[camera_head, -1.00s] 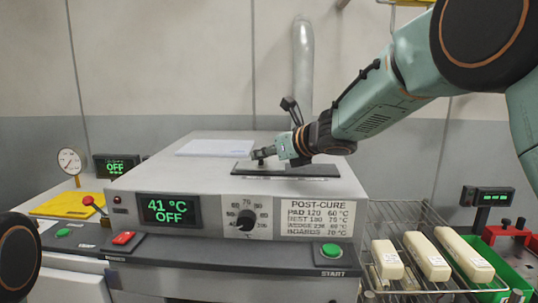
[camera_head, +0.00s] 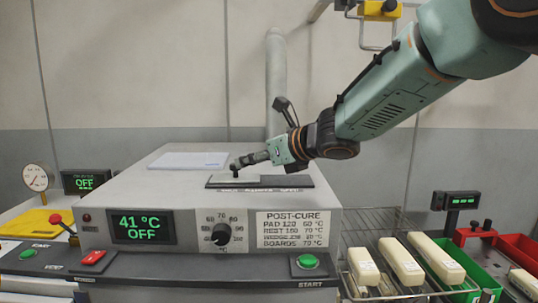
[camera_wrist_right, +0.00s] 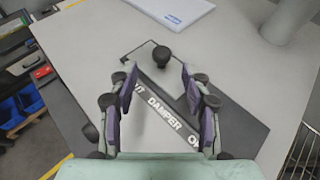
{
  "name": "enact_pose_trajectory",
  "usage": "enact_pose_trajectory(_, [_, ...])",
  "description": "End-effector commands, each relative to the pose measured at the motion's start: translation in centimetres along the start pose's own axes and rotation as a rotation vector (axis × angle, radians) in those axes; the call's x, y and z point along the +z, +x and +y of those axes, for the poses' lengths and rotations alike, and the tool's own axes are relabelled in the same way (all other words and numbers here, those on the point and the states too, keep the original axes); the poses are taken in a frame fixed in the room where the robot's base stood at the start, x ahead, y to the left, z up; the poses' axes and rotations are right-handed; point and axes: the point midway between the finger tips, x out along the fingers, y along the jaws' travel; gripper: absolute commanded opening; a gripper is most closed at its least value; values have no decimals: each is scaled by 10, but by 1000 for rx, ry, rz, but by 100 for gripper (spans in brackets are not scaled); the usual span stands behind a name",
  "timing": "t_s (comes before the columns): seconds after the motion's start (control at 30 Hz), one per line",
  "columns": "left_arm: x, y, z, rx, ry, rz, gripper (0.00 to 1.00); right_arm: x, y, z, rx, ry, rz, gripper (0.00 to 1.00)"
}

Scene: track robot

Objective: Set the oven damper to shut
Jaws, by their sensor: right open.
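The damper is a slide on top of the oven (camera_head: 330,198), with a dark label plate (camera_head: 295,180) and a black round knob (camera_head: 235,166). In the wrist view the knob (camera_wrist_right: 160,54) stands nearest the SHUT end of the label (camera_wrist_right: 165,112); whether it is at its stop I cannot tell. The label reads DAMPER, with its end words partly covered by my fingers. My right gripper (camera_wrist_right: 158,82) is open, fingers apart, with the knob beyond the tips and between their lines. In the head view the gripper (camera_head: 256,159) is low over the plate, right of the knob. My left gripper is out of view.
The oven's display (camera_head: 142,226) reads 41 °C OFF, beside a dial (camera_head: 222,233) and green start button (camera_head: 307,261). A pale flat object (camera_head: 188,160) lies on the oven top. A wire rack (camera_head: 355,240) with pale blocks stands at right.

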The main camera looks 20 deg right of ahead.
Motion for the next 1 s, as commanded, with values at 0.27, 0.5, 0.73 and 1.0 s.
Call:
enact_pose_trajectory(0.27, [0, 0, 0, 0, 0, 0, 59, 1, -46, -1, 0, 2, -3, 48])
enact_pose_trajectory(0.5, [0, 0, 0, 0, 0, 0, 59, 0, -57, 0, 1, 1, -2, 48])
enact_pose_trajectory(0.73, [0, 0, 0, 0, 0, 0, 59, 0, -56, 0, 1, 0, -1, 48])
enact_pose_trajectory(1.0, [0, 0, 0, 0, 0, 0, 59, 0, -56, 0, 1, 0, -1, 48])
